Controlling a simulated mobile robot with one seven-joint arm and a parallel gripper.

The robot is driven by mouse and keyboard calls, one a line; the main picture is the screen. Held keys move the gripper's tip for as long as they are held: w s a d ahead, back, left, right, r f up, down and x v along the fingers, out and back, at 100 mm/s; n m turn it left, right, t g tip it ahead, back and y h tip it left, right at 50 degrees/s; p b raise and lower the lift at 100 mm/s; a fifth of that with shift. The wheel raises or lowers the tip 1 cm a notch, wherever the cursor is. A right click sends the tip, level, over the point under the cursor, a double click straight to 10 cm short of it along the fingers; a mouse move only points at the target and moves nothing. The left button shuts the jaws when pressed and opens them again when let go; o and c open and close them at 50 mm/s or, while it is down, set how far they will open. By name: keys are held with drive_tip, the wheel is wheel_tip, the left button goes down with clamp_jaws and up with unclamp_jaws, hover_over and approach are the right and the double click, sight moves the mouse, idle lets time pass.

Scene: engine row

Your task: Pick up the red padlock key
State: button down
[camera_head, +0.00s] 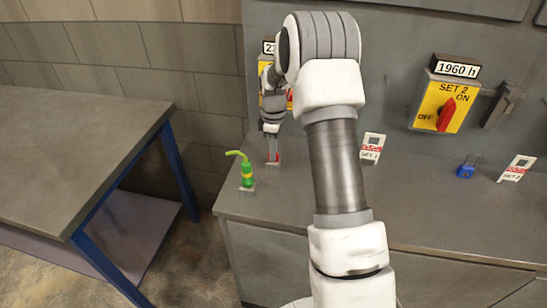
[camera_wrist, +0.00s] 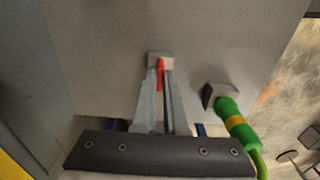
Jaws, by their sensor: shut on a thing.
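The red padlock key (camera_head: 274,157) is a small upright red piece near the left end of the grey ledge (camera_head: 330,215). A small grey block (camera_head: 273,165) is at its lower end. My gripper (camera_head: 272,137) reaches down over it from above. In the wrist view, the red key (camera_wrist: 160,77) shows between the two grey fingers of my gripper (camera_wrist: 161,72), which are shut on it. Its far end is at a small block (camera_wrist: 160,58). I cannot tell whether the key is clear of that block.
A green oiler (camera_head: 247,175) with a yellow band stands close left of the key, on the right in the wrist view (camera_wrist: 236,127). A blue padlock (camera_head: 466,171) and white tags (camera_head: 372,149) (camera_head: 517,168) are right. A yellow switch panel (camera_head: 425,110) is behind. A grey table (camera_head: 70,150) stands left.

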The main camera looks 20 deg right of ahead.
wheel_tip(320, 180, up, 10)
idle(0.6)
idle(0.4)
